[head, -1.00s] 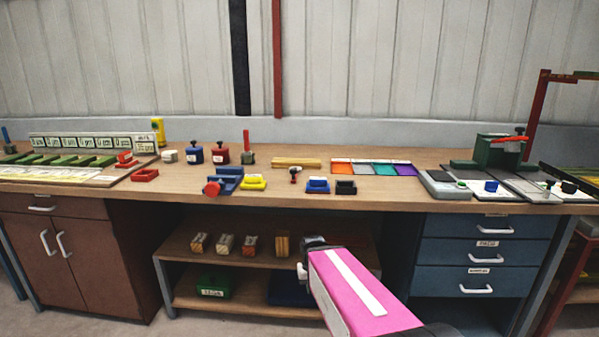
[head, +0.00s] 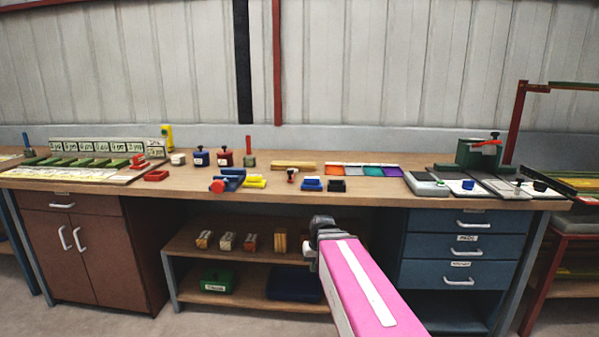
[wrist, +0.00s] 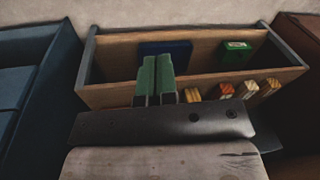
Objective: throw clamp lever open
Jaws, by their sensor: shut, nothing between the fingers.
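A dark green housing (head: 477,153) stands at the back right of the bench, with a red lever (head: 486,142) lying roughly level across its top and a dark knob above. An upright red handle (head: 249,143) on a green base stands at the back, left of centre. I cannot tell for certain which is the clamp lever. My gripper's green fingers (wrist: 157,70) are shut together and empty in the wrist view, over the lower shelf. In the head view my pink arm reaches up from the bottom, its dark end in front of the shelf, well away from both levers.
The wooden bench (head: 385,190) carries blocks, coloured tiles (head: 365,170) and grey plates (head: 426,183) near the right end. Blue drawers (head: 462,247) stand below right, a brown cabinet (head: 88,255) below left. A red frame (head: 515,125) rises at the right.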

